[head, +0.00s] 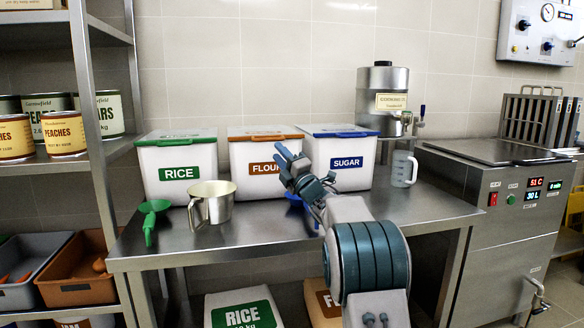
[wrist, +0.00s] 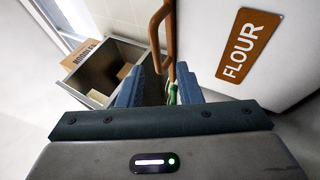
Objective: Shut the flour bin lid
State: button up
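The flour bin (head: 250,165) is a white box with an orange-brown lid (head: 265,133) and a FLOUR label, between two similar bins on the steel table. In the head view its lid looks level and down on the bin; whether it is fully seated I cannot tell. My gripper (head: 283,155) is in front of the bin's right part, below the lid edge, partly covering the label. In the wrist view, my gripper (wrist: 160,85) has its two blue fingers apart, with the brown lid handle (wrist: 168,35) showing at the gap between them. Contact is unclear. The flour bin's front (wrist: 215,30) fills the upper right.
The rice bin (head: 180,165) stands left, the sugar bin (head: 350,178) right. A blue item (head: 294,199) is partly behind my arm. Table front is mostly clear.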

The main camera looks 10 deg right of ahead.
jog(key=shift+v, duration=2.75)
jog(key=shift+s+r, duration=0.1)
jog(key=shift+r, duration=0.15)
jog(key=s+d+r+m+g+h+p, duration=0.2)
jog(key=s+r+m+g+h+p, duration=0.3)
jog(key=s+r+m+h+p, duration=0.8)
jog(key=s+a+m+g+y+p, duration=0.1)
jog(key=s+m+g+p, duration=0.3)
jog(key=s+p, duration=0.4)
jog(key=s+a+f+m+g+p, duration=0.1)
jog(key=s+a+m+g+p, duration=0.2)
jog(key=s+p, duration=0.5)
jog(key=s+a+f+m+g+y+p, duration=0.1)
jog(key=s+m+g+p, duration=0.5)
jog(key=s, duration=1)
jog(key=shift+a+g+y+p, duration=0.3)
jog(key=shift+a+p, duration=0.6)
